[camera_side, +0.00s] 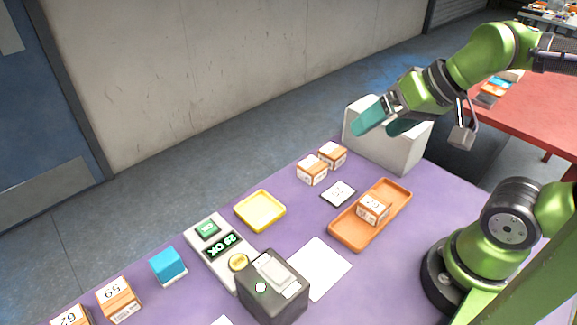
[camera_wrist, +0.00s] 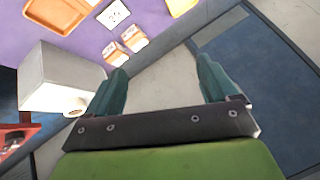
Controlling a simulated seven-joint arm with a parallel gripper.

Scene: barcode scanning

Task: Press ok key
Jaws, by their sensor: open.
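The ok key (camera_side: 207,230) is a green button at the far end of a light grey panel (camera_side: 229,278). Below it on the panel are a dark display (camera_side: 222,245) with green "OK" text and a round yellow button (camera_side: 239,262). My gripper (camera_side: 382,122) is open and empty, raised in the air near the white box, well to the right of the panel. In the wrist view my gripper's teal fingers (camera_wrist: 162,80) are spread apart with nothing between them. The ok key does not show in the wrist view.
A dark scanner box (camera_side: 285,300) stands right of the panel. A yellow tray (camera_side: 260,211), an orange tray (camera_side: 345,236) holding a labelled box (camera_side: 374,209), a blue cube (camera_side: 168,266), several labelled boxes and a white box (camera_side: 399,152) are on the purple table (camera_side: 300,225).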

